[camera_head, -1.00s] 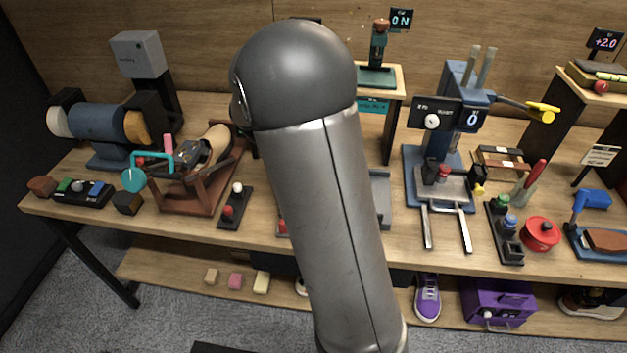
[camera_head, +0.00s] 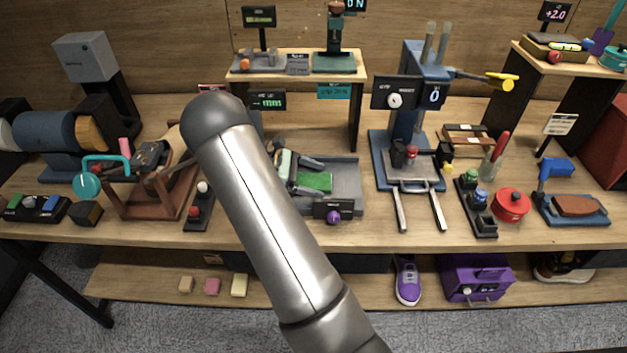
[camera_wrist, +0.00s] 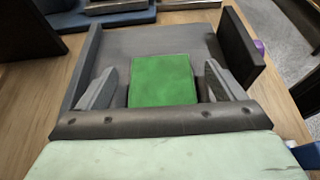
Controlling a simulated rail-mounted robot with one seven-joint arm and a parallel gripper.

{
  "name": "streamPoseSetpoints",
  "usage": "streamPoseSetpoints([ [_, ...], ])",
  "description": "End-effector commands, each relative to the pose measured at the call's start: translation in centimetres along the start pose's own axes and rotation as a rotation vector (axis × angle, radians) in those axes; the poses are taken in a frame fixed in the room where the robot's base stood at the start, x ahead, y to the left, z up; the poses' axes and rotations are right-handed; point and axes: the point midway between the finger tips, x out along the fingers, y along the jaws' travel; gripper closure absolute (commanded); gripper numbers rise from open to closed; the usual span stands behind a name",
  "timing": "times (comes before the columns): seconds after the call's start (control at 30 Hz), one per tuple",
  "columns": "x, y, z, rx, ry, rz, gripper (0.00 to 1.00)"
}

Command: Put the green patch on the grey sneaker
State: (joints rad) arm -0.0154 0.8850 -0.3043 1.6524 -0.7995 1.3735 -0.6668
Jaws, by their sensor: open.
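The green patch (camera_head: 316,182) is a flat green square on the grey tray (camera_head: 346,174) at the middle of the bench. In the wrist view the patch (camera_wrist: 162,80) lies ahead of my gripper (camera_wrist: 160,88). Its two grey fingers are spread, one on each side of the patch, with gaps between. In the head view my gripper (camera_head: 309,177) is low over the tray, partly hidden by my arm. I cannot pick out the grey sneaker for sure; a dark grey form (camera_head: 150,156) sits in a brown cradle (camera_head: 140,200) on the left.
A black panel with a purple knob (camera_head: 334,211) stands at the tray's front. A blue press (camera_head: 398,150) stands right of the tray. A raised wooden shelf (camera_head: 298,68) is behind. A purple sneaker (camera_head: 407,282) and purple box (camera_head: 476,276) are on the lower shelf.

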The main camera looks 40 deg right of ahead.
Motion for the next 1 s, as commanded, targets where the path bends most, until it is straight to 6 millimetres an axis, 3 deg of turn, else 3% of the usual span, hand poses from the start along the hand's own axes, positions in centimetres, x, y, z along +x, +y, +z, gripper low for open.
streamPoseSetpoints([
  [0.33, 0.8, 0.0, -0.1, 0.001, 0.001, 0.001, 0.14],
  [0.5, 0.8, 0.0, -0.1, 0.001, 0.001, 0.001, 0.61],
  [0.6, 0.8, 0.0, 0.0, 0.001, 0.001, 0.001, 0.66],
  [1.0, 0.3, 0.0, 1.2, 0.003, 0.002, 0.002, 0.66],
])
